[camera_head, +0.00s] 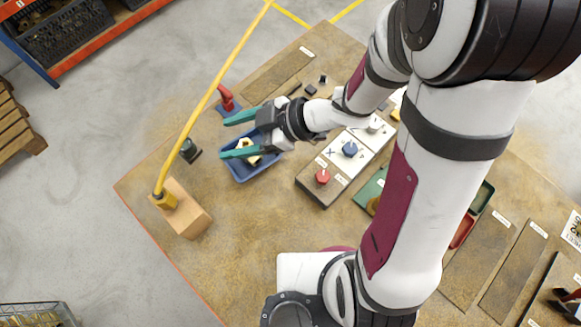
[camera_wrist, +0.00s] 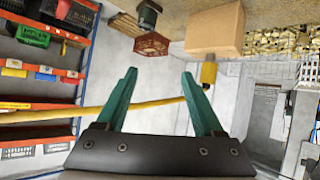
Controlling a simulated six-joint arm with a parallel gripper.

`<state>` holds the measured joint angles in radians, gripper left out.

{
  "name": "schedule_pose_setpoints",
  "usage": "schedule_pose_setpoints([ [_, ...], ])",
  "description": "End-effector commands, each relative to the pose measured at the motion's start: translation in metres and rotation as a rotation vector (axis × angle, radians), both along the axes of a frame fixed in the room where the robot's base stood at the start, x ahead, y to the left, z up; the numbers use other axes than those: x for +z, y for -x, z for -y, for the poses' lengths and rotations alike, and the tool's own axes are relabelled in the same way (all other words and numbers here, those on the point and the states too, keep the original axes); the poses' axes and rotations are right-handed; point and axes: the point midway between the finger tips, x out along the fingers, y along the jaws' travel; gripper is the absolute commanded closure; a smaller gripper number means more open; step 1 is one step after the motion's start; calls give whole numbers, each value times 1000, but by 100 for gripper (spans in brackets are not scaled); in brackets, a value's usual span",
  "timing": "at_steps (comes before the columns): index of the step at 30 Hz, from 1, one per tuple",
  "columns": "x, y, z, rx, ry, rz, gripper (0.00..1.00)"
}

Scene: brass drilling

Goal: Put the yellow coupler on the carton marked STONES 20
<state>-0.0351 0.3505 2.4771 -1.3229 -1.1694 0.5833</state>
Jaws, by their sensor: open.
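The yellow coupler (camera_head: 163,201) is at the lower end of a yellow hose (camera_head: 212,88). It appears to stand on a plain tan box (camera_head: 193,222) at the bench's left side. In the wrist view, which looks upside down, the coupler (camera_wrist: 208,72) meets the face of the box (camera_wrist: 215,28) turned away from the bench. I can read no marking on this box, so I cannot tell whether it is the STONES 20 carton. My gripper (camera_head: 232,136) is open and empty, right of and above the coupler in the picture, its teal fingers apart over a blue bin.
The blue bin (camera_head: 240,171) holds pale pieces. A dark green fitting (camera_head: 189,150) and a red-topped fixture (camera_head: 227,98) stand near my fingers. The hose crosses beyond my fingertips. A panel with knobs (camera_head: 338,165) lies right. A white sheet (camera_head: 572,230) has unclear print.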

Motion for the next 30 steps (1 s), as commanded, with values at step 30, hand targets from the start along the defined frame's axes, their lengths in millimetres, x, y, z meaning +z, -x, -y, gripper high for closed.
schedule_pose_setpoints([
  [30,65,136,163,-1757,436,-1231,31],
])
